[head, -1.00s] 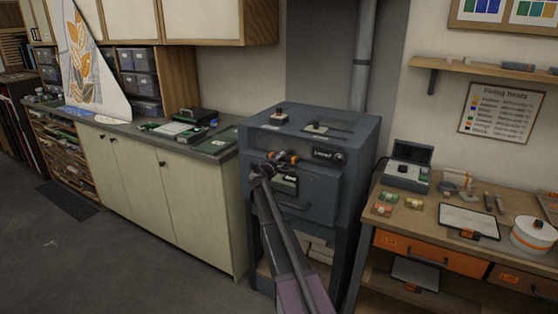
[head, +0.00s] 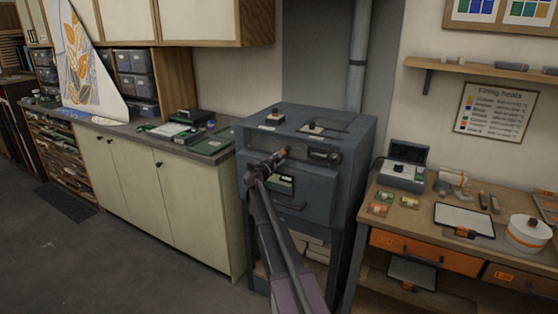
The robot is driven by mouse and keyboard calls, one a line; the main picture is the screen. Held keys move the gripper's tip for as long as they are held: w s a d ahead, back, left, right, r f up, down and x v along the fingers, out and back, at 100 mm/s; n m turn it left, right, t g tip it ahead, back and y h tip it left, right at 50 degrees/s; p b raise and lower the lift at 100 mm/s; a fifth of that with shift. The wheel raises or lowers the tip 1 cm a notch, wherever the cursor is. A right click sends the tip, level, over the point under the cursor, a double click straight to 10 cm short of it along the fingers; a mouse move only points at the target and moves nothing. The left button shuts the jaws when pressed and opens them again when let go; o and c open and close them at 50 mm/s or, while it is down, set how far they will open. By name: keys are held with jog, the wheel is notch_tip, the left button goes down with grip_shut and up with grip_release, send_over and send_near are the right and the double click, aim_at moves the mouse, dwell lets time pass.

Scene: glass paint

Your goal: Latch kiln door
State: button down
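The kiln (head: 354,160) is a dark blue-grey box on a stand in the middle of the head view. Its front door (head: 318,190) looks closed, with a handle bar (head: 292,207) low on it and a small label or window (head: 281,184). My gripper (head: 272,160) is at the upper left of the kiln front, next to a small orange-brown piece (head: 284,152) that may be the latch handle. My arm hides part of the door. Whether the fingers are open, or touch that piece, is too small to tell.
A workbench (head: 405,222) with orange drawers, a tray and a white round pot (head: 528,232) is close on the right. A cream cabinet (head: 195,205) adjoins the left. The floor (head: 100,262) at front left is clear.

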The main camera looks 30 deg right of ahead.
jog(key=n, duration=0.3)
jog(key=shift+n, duration=2.2)
jog(key=shift+c, duration=2.2)
grip_release()
jog(key=v, duration=1.2)
